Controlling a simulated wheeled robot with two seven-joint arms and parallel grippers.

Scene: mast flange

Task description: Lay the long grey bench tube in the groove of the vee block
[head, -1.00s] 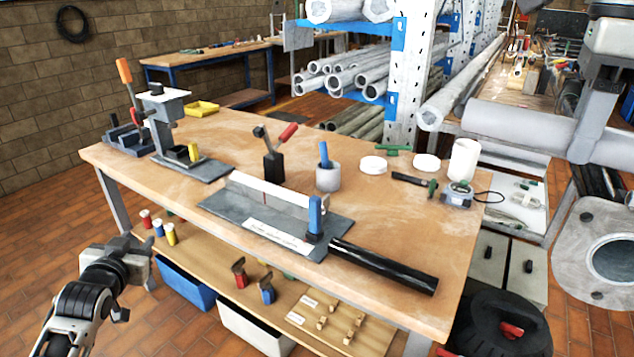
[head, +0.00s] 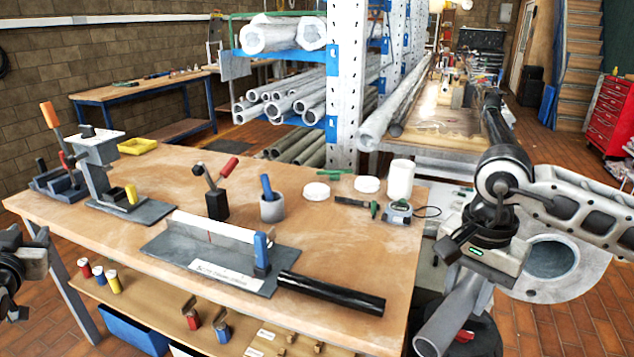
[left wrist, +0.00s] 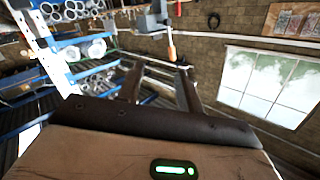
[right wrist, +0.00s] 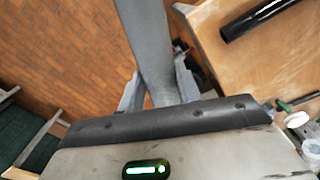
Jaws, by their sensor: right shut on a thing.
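The grey bench tube (head: 450,318) is in my right gripper (head: 472,275), beyond the bench's right edge. It slants down to the left in the head view, and the gripper hides its upper part. In the right wrist view the tube (right wrist: 146,40) runs between the fingers (right wrist: 158,92). My left gripper (head: 12,275) is partly cut off at the left edge; the left wrist view shows its fingers (left wrist: 160,88) apart and empty. A dark grooved-looking block (head: 58,182) stands at the bench's far left; I cannot tell for sure that it is the vee block.
On the bench (head: 340,225) lie a black tube (head: 330,293) and a grey plate (head: 165,248) with a white upright strip. A large flange (head: 570,270) is at the right.

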